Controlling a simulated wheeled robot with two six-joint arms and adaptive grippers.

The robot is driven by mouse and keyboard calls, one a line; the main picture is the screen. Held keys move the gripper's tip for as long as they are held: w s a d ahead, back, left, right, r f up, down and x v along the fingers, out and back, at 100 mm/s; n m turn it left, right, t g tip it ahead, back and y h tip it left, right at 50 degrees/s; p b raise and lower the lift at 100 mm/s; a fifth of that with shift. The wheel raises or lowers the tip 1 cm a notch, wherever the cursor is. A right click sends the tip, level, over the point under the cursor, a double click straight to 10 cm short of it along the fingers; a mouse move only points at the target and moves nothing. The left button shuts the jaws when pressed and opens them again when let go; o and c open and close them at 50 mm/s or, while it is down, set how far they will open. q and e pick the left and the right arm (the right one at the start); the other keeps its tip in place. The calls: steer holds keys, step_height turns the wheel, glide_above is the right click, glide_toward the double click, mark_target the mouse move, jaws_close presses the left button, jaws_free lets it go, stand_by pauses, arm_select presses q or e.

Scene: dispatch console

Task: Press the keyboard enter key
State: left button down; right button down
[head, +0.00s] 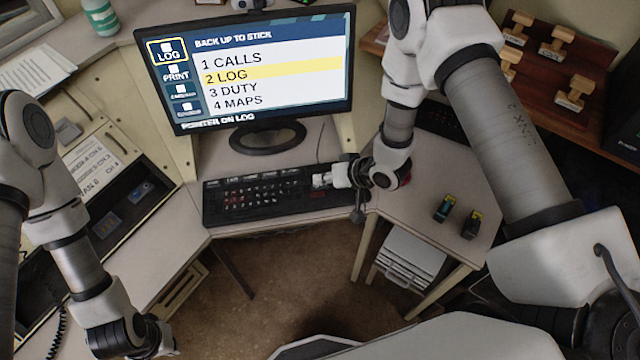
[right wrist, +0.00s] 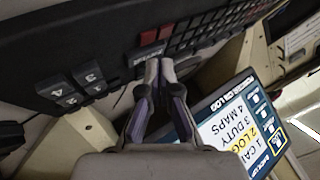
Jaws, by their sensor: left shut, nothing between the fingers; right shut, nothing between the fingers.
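The black keyboard (head: 262,205) lies on the desk below the monitor. My right gripper (head: 318,180) is shut and empty over the keyboard's right part. In the right wrist view its fingertips (right wrist: 160,62) are together, close to a wide grey key (right wrist: 146,54) beside dark red keys (right wrist: 157,34). I cannot read that key's label, nor tell whether the tips touch it. The fingers hide part of the keyboard there. My left gripper (head: 166,338) is shut and empty at the lower left, away from the keyboard.
The monitor (head: 250,65) shows a list with "2 LOG" highlighted and "POINTER ON LOG" below. Two small items (head: 444,208) (head: 472,223) stand on the right desk. Wooden-handled stamps (head: 557,41) sit on a shelf at the upper right.

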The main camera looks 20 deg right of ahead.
mark_target(322, 186)
steer(key=shift+f, duration=0.35)
stand_by(0.5)
steer(key=shift+r+p, duration=0.45)
steer(key=shift+r, duration=0.35)
steer(key=shift+r, duration=0.1)
step_height(322, 186, up, 5)
steer(key=p, duration=0.4)
stand_by(0.6)
